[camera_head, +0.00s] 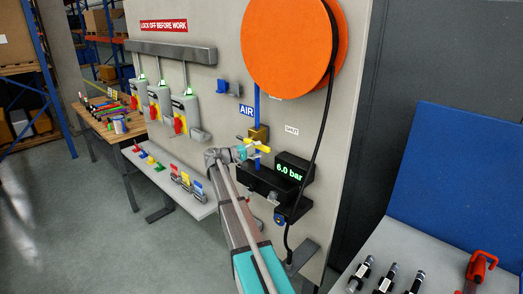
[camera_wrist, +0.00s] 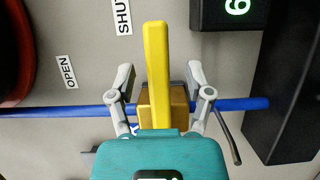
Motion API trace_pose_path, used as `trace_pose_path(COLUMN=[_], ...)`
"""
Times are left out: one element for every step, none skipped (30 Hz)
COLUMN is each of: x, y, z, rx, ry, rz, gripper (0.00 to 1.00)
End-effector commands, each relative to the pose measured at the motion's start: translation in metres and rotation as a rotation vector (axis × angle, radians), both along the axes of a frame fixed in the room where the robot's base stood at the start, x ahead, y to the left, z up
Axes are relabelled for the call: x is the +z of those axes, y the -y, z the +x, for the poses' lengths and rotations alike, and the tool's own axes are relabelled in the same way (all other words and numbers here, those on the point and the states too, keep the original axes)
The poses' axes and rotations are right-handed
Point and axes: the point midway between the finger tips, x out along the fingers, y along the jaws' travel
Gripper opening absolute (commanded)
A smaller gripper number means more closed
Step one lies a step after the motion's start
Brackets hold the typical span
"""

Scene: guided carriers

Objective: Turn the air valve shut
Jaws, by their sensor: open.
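The air valve has a brass body (camera_head: 259,132) on a vertical blue pipe (camera_head: 257,105) on the panel. Its yellow handle (camera_head: 262,147) points right in the head view, crosswise to the pipe. In the wrist view the yellow handle (camera_wrist: 156,60) runs up the picture, crosswise to the blue pipe (camera_wrist: 60,111), with its free end beside the SHUT label (camera_wrist: 123,15). The OPEN label (camera_wrist: 66,72) lies to the left. My gripper (camera_head: 243,153) is at the valve. In the wrist view my gripper (camera_wrist: 160,78) is open, one finger each side of the handle; contact is unclear.
A black gauge box (camera_head: 292,171) right of the valve reads 6.0 bar. An orange hose reel (camera_head: 288,45) hangs above, its black hose running down beside the gauge. A shelf (camera_head: 150,170) with padlocks is at left.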

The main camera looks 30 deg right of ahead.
Motion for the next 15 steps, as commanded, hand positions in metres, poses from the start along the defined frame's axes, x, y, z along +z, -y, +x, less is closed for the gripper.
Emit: trace_pose_path(x=[0.0, 0.0, 0.0, 0.0, 0.0, 0.0, 0.0, 0.0, 0.0, 0.0, 0.0, 0.0, 0.0, 0.0, 0.0], y=[-0.009, -0.013, -0.019, -0.024, -0.029, -0.035, -0.04, -0.044, -0.051, -0.056, -0.06, -0.065, -0.069, -0.073, -0.077], z=[0.002, 0.002, 0.003, 0.004, 0.005, 0.005, 0.006, 0.007, 0.008, 0.008, 0.009, 0.01, 0.01, 0.011, 0.012], rx=[0.003, 0.003, 0.002, 0.002, 0.002, 0.002, 0.002, 0.001, 0.001, 0.001, 0.002, 0.001, 0.001, 0.0, 0.0], ry=[0.0, 0.0, 0.0, 0.0, 0.0, 0.0, 0.0, 0.0, 0.0, 0.0, 0.0, 0.001, 0.001, 0.001, 0.001], rz=[0.0, 0.0, 0.0, 0.0, 0.0, 0.0, 0.0, 0.0, 0.0, 0.0, 0.0, 0.0, 0.0, 0.0, 0.0], gripper=[0.66, 0.66, 0.66, 0.66, 0.66, 0.66, 0.66, 0.66, 0.66, 0.66, 0.66, 0.66, 0.66, 0.66, 0.66])
